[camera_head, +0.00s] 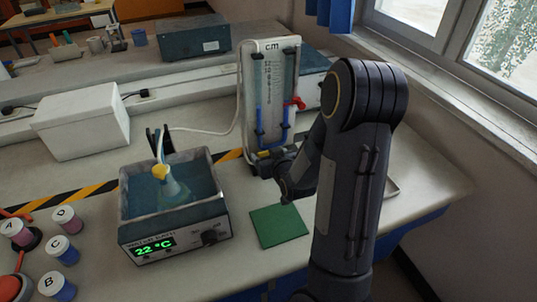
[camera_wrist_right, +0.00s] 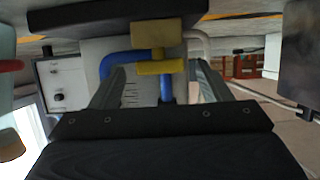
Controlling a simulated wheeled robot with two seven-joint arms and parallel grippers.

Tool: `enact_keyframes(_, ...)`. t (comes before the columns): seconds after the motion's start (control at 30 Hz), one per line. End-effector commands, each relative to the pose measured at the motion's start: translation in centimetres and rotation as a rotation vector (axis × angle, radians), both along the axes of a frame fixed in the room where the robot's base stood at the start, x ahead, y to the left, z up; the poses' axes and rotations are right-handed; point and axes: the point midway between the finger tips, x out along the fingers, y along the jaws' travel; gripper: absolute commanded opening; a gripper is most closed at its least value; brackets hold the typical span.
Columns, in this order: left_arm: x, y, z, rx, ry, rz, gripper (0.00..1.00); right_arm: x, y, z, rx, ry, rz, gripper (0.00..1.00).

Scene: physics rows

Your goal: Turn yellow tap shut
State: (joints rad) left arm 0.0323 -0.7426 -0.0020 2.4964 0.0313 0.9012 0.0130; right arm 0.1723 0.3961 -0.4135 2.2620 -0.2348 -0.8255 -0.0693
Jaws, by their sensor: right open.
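The yellow tap (camera_wrist_right: 160,67) shows in the right wrist view on blue tubing (camera_wrist_right: 123,61), with its bar lying crosswise. My right gripper (camera_wrist_right: 160,80) is open, with one finger on each side of the tap; I cannot tell whether either finger touches it. In the head view my right gripper (camera_head: 265,165) is at the foot of the upright gauge board (camera_head: 271,85) marked "cm". My left gripper is not in view.
A red tap (camera_head: 297,103) sits on the board's right side. A water bath (camera_head: 138,238) reading 22 °C, holding a flask with a yellow top (camera_head: 160,171), stands left. A green mat (camera_head: 279,226) lies in front. Labelled jars (camera_head: 62,249) stand at the far left.

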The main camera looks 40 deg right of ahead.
Motion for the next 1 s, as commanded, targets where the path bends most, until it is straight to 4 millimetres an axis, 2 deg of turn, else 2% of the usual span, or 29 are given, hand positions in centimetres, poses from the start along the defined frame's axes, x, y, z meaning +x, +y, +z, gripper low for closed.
enact_keyframes(0.23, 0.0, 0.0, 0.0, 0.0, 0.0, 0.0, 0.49, 0.08, -0.02, -0.07, 0.001, 0.001, 0.0, 0.71)
enact_keyframes(0.6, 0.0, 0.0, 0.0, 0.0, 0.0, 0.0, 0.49, 0.06, -0.02, -0.06, 0.001, 0.001, 0.0, 0.26)
enact_keyframes(1.0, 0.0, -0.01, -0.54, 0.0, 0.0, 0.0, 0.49, 0.23, 0.42, -0.15, 0.003, 0.0, -0.095, 0.26)
